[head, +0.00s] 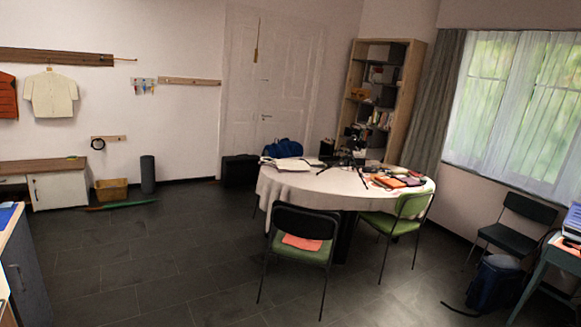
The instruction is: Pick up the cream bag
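A round table (300,184) with a pale cloth stands across the room, right of the middle. On its left part lies a flat, pale cream item (288,164), which may be the cream bag; it is too small to tell for sure. A dark blue bag (284,148) is just behind it. Black tripod-like gear (345,160) stands on the middle of the table. My gripper is not in view, and I am well away from the table.
A black chair (302,223) with an orange item on its seat and a green chair (411,206) stand at the table's near side. A dark backpack (495,283) is on the floor at right. The dark tiled floor (170,255) at left is clear.

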